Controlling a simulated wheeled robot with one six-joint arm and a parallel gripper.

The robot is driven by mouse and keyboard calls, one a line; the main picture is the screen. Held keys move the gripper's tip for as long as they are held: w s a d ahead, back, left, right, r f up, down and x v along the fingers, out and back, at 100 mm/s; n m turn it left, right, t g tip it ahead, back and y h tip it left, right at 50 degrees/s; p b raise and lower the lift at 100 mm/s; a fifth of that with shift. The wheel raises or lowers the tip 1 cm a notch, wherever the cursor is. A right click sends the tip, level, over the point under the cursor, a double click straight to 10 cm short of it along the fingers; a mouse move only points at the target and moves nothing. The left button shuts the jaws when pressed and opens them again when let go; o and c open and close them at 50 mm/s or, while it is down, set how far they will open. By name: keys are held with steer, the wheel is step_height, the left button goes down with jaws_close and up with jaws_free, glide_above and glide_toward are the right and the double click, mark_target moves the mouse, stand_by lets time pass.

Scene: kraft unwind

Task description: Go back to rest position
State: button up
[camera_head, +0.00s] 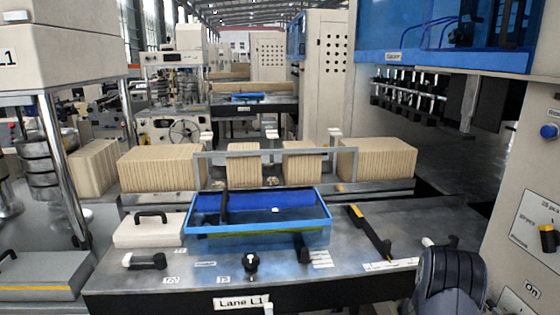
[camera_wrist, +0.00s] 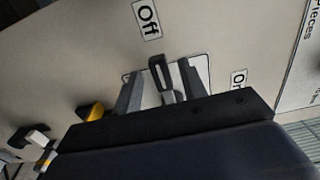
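My gripper (camera_wrist: 160,84) shows in the wrist view with its two grey fingers spread apart. A dark switch lever (camera_wrist: 160,72) on a white plate stands between the fingertips, with visible gaps on both sides. I cannot tell how far the fingertips are from the panel. An "Off" label (camera_wrist: 147,18) is above the lever and an "On" label (camera_wrist: 239,79) is to its right. In the head view a dark part of my arm (camera_head: 450,281) is at the lower right, near the cabinet; the fingers cannot be made out there.
The beige cabinet (camera_head: 520,180) rises close at the right, with a black-yellow knob (camera_head: 548,238) and a blue button (camera_head: 548,131). A metal table (camera_head: 350,270) bears a blue tray (camera_head: 258,230), a black-yellow handled tool (camera_head: 370,232) and a lidded box (camera_head: 150,231). Cardboard stacks (camera_head: 162,168) stand behind.

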steer(key=a+b, duration=0.3)
steer(key=a, duration=0.8)
steer(key=d+m+p, duration=0.1)
steer(key=d+p, duration=0.2)
steer(key=d, duration=0.8)
steer(key=shift+d+r+m, duration=0.15)
steer(key=shift+r+m, duration=0.15)
steer(key=shift+r, duration=0.15)
steer(key=shift+r, duration=0.1)
